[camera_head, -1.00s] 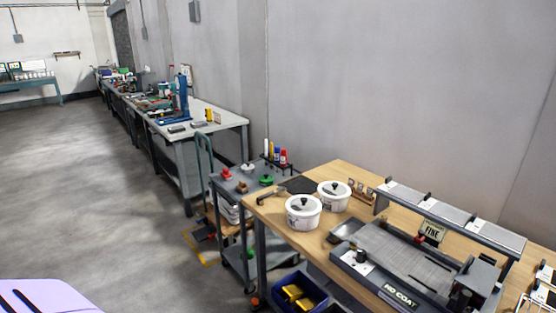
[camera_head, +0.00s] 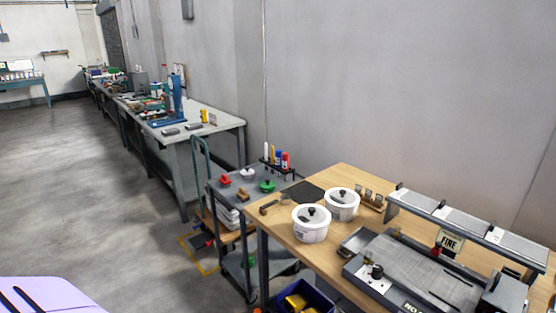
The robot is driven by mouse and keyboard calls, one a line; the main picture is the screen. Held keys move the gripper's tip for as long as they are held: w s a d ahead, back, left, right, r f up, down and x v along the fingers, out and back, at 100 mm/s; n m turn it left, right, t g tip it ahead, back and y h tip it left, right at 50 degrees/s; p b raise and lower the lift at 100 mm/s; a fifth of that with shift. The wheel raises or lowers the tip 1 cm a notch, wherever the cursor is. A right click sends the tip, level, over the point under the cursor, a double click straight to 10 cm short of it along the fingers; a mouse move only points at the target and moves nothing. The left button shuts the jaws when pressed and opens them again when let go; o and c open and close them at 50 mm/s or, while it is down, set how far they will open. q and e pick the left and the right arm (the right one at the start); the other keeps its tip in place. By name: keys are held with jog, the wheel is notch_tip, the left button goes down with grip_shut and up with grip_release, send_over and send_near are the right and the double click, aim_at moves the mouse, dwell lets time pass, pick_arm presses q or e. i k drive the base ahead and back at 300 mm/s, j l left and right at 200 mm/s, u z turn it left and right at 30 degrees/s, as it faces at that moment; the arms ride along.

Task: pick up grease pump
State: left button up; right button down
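I cannot pick out a grease pump with certainty; the items on the far benches are too small to tell. A tall blue device (camera_head: 175,95) stands upright on the grey workbench (camera_head: 222,118) along the wall. A small yellow item (camera_head: 204,116) stands to its right. On the nearer wooden table (camera_head: 285,232) are two white lidded pots (camera_head: 312,226) (camera_head: 342,204), side by side. Neither of my grippers shows in this view.
A grey cart (camera_head: 228,196) with small red, white and green items stands between workbench and wooden table. A black rack (camera_head: 277,164) holds upright markers. A flat machine (camera_head: 420,270) sits on the table's right. A blue bin (camera_head: 305,297) is below. Open floor (camera_head: 90,200) lies left.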

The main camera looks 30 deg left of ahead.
aim_at(279, 152)
jog(key=i+j, duration=0.15)
jog(key=j, duration=0.35)
jog(key=i+j+z, duration=0.1)
jog(key=j, duration=0.45)
jog(key=i+j+z, duration=0.1)
jog(key=j, duration=0.4)
jog(key=i+j, duration=0.2)
jog(key=j, duration=0.35)
jog(key=i+j+z, duration=0.1)
jog(key=j, duration=0.45)
jog(key=i+j, duration=0.1)
jog(key=j, duration=0.45)
jog(key=i+z, duration=0.05)
